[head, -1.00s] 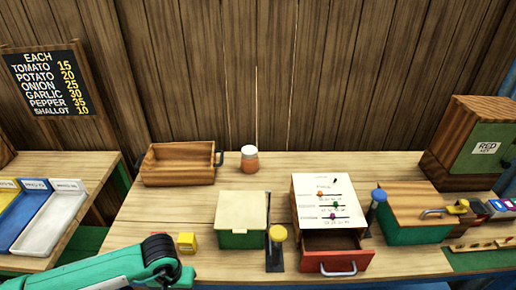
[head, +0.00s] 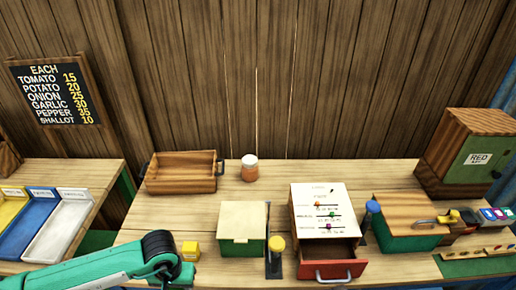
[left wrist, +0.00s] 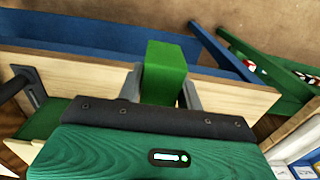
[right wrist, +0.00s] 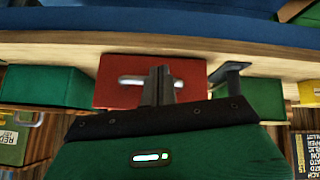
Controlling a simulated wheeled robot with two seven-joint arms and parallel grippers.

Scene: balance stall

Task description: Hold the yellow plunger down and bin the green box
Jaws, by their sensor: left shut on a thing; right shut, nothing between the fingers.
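The green box (left wrist: 165,72) is a small plain block in the left wrist view. My left gripper (left wrist: 164,90) is shut on it, in front of the wooden table edge. That gripper is outside the head view, where only my left arm shows. The yellow plunger (head: 277,244) is a round yellow knob on a dark post, between the cream-lidded green box and the red drawer. My right gripper (right wrist: 160,84) is shut and empty, in front of the red drawer front. The plunger's dark stand (right wrist: 230,76) shows to its right, apart from the fingers.
The red drawer (head: 333,270) stands open under a white panel with sliders. A cream-lidded green box (head: 242,246) and a yellow cube (head: 190,250) stand left of the plunger. A wooden tray (head: 180,180) and an orange jar (head: 249,170) are farther back. A blue surface (left wrist: 70,50) lies beyond the table edge.

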